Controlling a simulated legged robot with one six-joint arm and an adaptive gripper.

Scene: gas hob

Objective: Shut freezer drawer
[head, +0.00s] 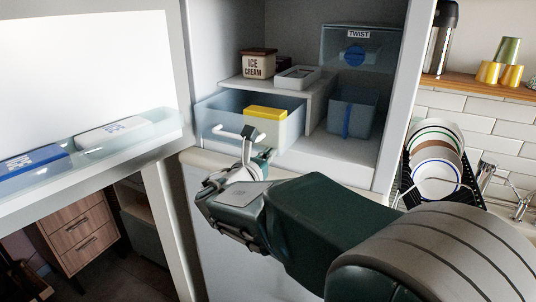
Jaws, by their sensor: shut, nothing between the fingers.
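The freezer drawer (207,115) is a translucent bluish bin in the left of the compartment, standing out past the shelf front. A white bar handle (228,133) is on its front. A box with a yellow lid (265,113) sits inside the drawer. My gripper (247,148) is shut and empty, right in front of the drawer's front, close to the right end of the handle. I cannot tell whether it touches the handle or the drawer. My gripper and arm hide part of the drawer's lower front.
The open white door (85,75) with a door shelf fills the left. An ice cream tub (258,64) and a white tray (297,77) stand on the shelf above. A blue bin (352,112) is at right. A dish rack with plates (437,160) stands outside, right.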

